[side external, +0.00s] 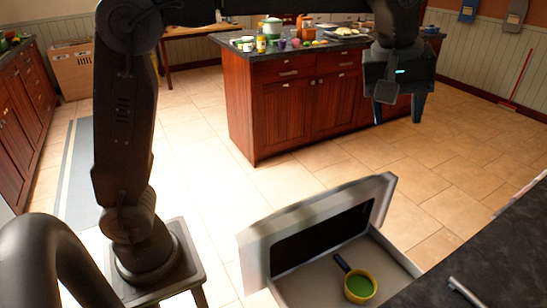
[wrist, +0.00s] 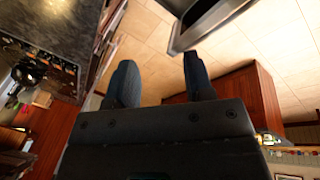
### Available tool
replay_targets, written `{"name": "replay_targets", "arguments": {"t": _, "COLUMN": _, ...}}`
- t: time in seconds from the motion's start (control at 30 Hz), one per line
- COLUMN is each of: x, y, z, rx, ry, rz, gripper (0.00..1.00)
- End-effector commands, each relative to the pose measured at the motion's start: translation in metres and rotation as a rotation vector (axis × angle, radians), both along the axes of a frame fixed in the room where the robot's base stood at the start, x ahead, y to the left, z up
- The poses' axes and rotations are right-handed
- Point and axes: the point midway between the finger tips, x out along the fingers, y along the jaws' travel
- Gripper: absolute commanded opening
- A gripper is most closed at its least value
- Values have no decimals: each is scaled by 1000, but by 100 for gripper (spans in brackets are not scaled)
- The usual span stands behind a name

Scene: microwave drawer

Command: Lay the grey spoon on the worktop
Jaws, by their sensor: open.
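My gripper (side external: 398,115) hangs in the air above and behind the open microwave drawer, pointing down, with its two fingers apart and nothing between them. The fingers also show apart and empty in the wrist view (wrist: 159,68). A slim light grey piece (side external: 463,291) lies at the front edge of the dark worktop (side external: 485,250), cut off by the bottom of the frame. I cannot tell whether it is the grey spoon or a handle. No other spoon can be made out.
The pale drawer (side external: 300,288) is pulled out, its front with a dark window (side external: 322,240) standing upright. Inside sits a small yellow pan (side external: 359,287) with a green inside and dark handle. A wooden island (side external: 300,105) stands behind, with food on top. Tiled floor lies between.

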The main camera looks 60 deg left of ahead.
Motion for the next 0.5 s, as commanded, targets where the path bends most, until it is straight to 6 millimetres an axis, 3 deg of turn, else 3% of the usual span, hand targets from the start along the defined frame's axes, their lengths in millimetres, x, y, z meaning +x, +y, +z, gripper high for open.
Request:
{"name": "replay_targets", "arguments": {"t": 0.03, "x": -19, "y": 18, "z": 4, "rx": 14, "ry": -28, "rz": -51, "gripper": 48}}
{"name": "replay_targets", "arguments": {"t": 0.23, "x": -94, "y": 71, "z": -9, "rx": 108, "ry": -132, "rz": -300, "gripper": 48}}
{"name": "replay_targets", "arguments": {"t": 0.5, "x": -185, "y": 113, "z": -66, "rx": 268, "ry": -235, "rz": -590, "gripper": 48}}
